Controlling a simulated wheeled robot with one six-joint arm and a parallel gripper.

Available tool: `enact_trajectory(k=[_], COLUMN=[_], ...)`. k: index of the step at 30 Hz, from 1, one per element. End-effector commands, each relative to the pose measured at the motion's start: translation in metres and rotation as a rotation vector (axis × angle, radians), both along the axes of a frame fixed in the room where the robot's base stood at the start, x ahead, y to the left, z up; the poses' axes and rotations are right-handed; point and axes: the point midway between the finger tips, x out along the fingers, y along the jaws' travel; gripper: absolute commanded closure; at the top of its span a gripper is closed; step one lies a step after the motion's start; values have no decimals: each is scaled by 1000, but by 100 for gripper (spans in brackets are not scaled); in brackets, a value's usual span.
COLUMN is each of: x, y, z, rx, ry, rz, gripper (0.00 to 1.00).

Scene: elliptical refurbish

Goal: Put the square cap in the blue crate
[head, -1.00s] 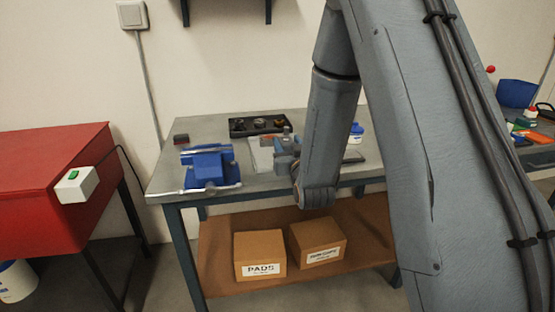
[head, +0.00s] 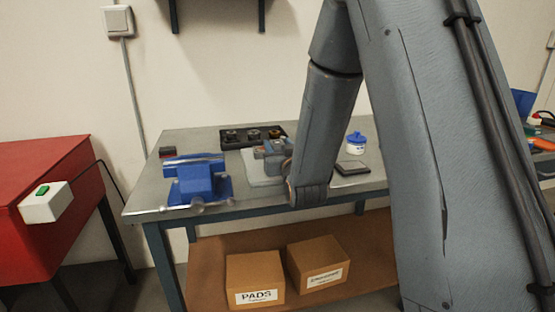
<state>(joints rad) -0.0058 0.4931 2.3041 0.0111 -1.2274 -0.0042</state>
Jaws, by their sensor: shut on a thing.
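I cannot pick out the square cap for certain. A blue crate (head: 522,103) shows in part at the far right edge, on another table, partly behind my arm.
A blue vise (head: 197,180) stands at the bench's left front. The black tray (head: 233,142) holds several small round parts. A blue-lidded tub (head: 356,144) and a dark flat square thing (head: 352,168) lie right of my arm. Cardboard boxes (head: 255,278) sit on the lower shelf.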

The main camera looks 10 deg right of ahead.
Motion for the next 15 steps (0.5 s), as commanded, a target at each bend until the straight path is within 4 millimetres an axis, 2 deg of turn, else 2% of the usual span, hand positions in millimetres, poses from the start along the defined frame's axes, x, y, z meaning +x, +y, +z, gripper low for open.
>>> enact_trajectory(k=[9, 15], x=[0, 0], y=[3, 3], z=[-38, -41], rx=[0, 0], ry=[3, 0], rz=[4, 4], gripper=[98, 98])
